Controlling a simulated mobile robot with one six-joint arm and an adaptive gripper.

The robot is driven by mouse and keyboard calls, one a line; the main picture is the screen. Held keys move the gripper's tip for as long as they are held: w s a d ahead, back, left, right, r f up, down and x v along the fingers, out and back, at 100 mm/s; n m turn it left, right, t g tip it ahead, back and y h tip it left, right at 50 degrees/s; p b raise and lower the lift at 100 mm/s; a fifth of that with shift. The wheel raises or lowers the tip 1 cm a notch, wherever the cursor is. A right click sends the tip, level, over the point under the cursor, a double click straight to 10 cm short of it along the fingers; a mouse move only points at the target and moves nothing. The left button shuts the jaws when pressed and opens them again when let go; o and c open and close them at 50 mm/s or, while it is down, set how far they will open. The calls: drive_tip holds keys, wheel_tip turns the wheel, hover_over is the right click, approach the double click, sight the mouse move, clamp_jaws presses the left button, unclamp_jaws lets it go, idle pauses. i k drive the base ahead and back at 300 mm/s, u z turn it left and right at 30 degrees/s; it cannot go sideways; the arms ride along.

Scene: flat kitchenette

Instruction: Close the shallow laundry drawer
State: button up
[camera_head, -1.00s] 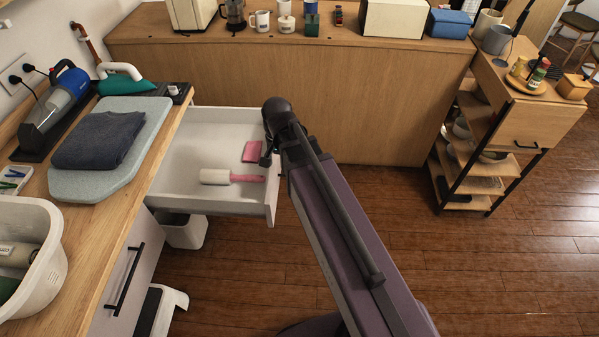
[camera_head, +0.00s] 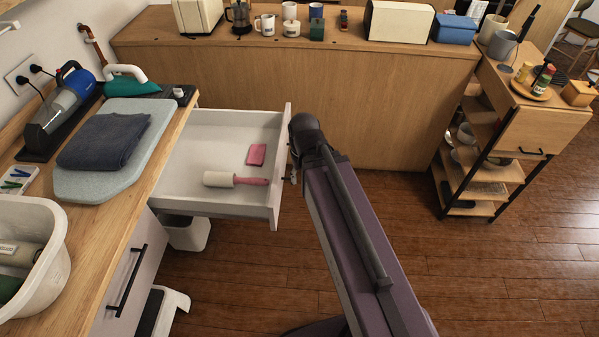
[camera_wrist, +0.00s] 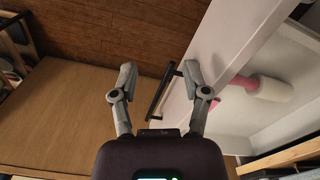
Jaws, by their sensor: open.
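The white shallow drawer (camera_head: 190,165) stands pulled out from under the wooden counter on the left. A lint roller (camera_head: 235,180) with a pink handle and a small pink item (camera_head: 256,155) lie in it. My gripper (camera_head: 294,176) is just outside the drawer's front panel, mostly hidden behind my arm in the head view. In the wrist view my gripper (camera_wrist: 160,76) is open and empty. The dark bar handle (camera_wrist: 162,92) of the drawer front (camera_wrist: 222,40) shows between its two fingers. I cannot tell whether a finger touches the handle or panel.
A folded dark cloth (camera_head: 103,140) lies on an ironing pad on the counter, with a white basket (camera_head: 45,262) nearer. A white bin (camera_head: 187,233) stands under the drawer. A wooden shelf cart (camera_head: 490,150) stands at right. Floor between is clear.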

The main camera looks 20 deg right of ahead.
sight(210, 140)
drive_tip(key=k, duration=1.35)
drive_tip(key=z, duration=0.35)
drive_tip(key=i, duration=1.7)
drive_tip(key=u, duration=0.65)
